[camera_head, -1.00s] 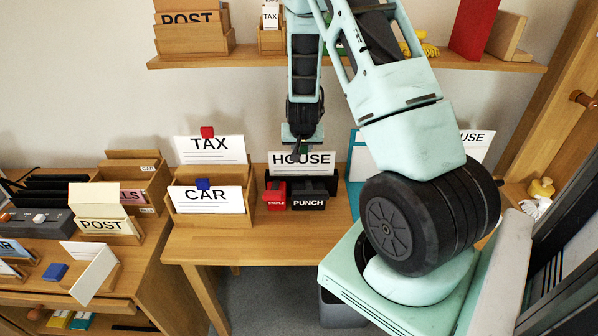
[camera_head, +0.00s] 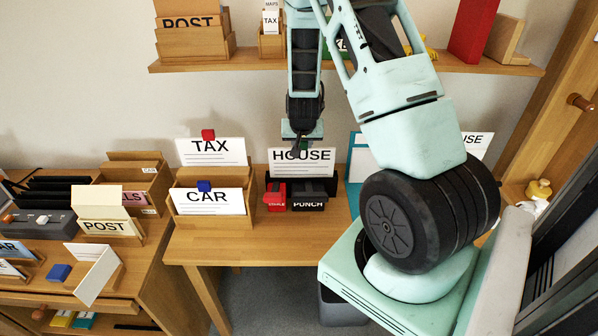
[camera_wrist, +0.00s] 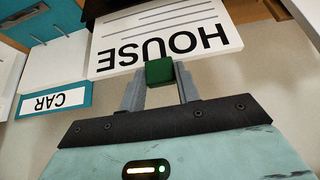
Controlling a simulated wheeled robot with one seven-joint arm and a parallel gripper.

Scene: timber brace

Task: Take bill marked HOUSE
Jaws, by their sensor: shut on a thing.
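The white bill marked HOUSE (camera_head: 318,168) stands upright behind the red stapler and black punch on the small table. Its printed face shows upside down in the wrist view (camera_wrist: 205,17). My gripper (camera_wrist: 159,72) is shut on a small green block (camera_wrist: 159,71) at the bill's top edge.
A wooden box holds bills marked TAX (camera_head: 212,152) with a red block and CAR (camera_head: 208,202) with a blue block. The stapler (camera_head: 275,197) and punch (camera_head: 308,197) are close in front. A shelf (camera_head: 350,62) runs above. Another HOUSE card (camera_head: 477,143) is partly behind my arm.

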